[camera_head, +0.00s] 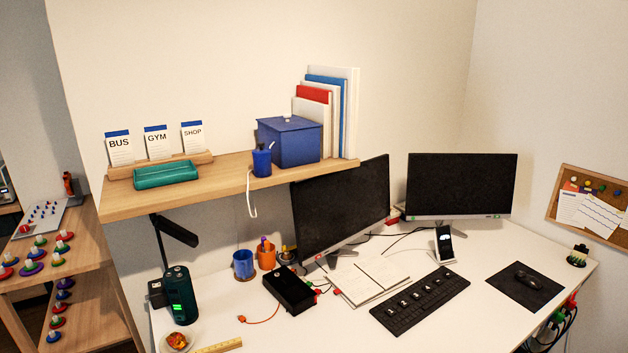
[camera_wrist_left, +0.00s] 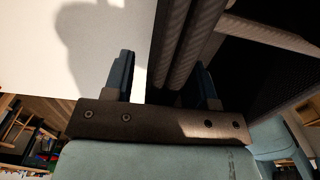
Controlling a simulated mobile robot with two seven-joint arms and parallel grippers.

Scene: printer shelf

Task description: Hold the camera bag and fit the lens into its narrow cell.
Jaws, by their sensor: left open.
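I cannot make out a camera bag or a lens in the head view, and neither gripper shows there. In the left wrist view my left gripper (camera_wrist_left: 163,64) is open, with its two blue-grey fingers apart. A dark ribbed thing (camera_wrist_left: 182,45) lies behind the gap and the right finger, with a black textured surface to its right. I cannot tell what it is, or whether the fingers touch it. My right gripper is in neither view.
The white desk (camera_head: 460,295) holds two monitors (camera_head: 341,205), a keyboard (camera_head: 420,300), a black box (camera_head: 290,289) and a dark green cylinder (camera_head: 180,295). A wooden wall shelf (camera_head: 225,188) carries a blue box (camera_head: 290,142) and books. A wooden rack (camera_head: 60,245) stands left.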

